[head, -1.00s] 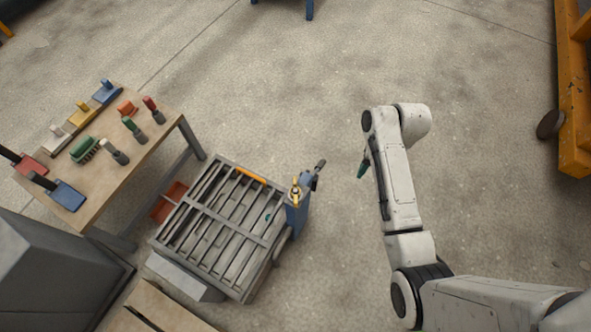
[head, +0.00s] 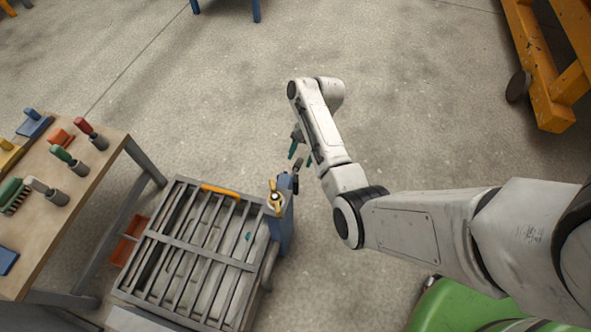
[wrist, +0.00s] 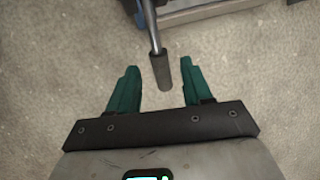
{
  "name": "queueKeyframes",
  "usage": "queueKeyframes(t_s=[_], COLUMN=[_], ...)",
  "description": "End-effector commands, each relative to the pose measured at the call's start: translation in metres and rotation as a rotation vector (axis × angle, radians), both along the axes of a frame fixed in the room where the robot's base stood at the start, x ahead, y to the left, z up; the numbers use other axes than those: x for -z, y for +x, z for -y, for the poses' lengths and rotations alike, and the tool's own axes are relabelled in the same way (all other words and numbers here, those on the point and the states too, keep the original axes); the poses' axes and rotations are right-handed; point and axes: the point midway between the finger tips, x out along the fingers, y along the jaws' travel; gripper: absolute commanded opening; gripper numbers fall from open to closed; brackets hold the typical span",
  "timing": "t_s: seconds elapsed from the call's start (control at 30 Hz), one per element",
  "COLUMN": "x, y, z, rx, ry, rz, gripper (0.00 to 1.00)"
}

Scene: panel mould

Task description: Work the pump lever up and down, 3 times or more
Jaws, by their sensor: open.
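The pump (head: 281,228) is a blue upright body at the right side of the grated mould cart in the head view. Its lever (head: 298,164) has a dark grip pointing up and right. In the wrist view the lever (wrist: 161,72) is a thin metal rod with a dark grey grip, entering from the top. My gripper (head: 301,157) is open, with green fingers near the lever's end. In the wrist view my gripper (wrist: 158,78) has the grip's end between its fingertips in the picture, with gaps on both sides. I cannot tell whether they are at the same depth.
The grated cart (head: 190,245) with an orange handle stands left of the pump. A wooden table (head: 85,185) with several coloured hand tools is at the left. A yellow frame (head: 548,75) stands at the upper right. The floor beyond the pump is clear.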

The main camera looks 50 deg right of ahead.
Motion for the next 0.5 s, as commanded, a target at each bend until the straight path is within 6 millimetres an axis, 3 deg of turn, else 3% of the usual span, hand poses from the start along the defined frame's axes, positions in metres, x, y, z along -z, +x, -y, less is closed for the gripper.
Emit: queueKeyframes(t_s=[0.03, 0.2, 0.5], x=[0.014, 0.035, 0.047], y=[0.0, 0.002, 0.003], z=[-0.005, -0.015, -0.021], rx=[-0.003, -0.001, 0.0], ry=[0.0, 0.0, -0.001], rz=[-0.001, -0.002, 0.0], gripper=[0.5, 0.5, 0.5])
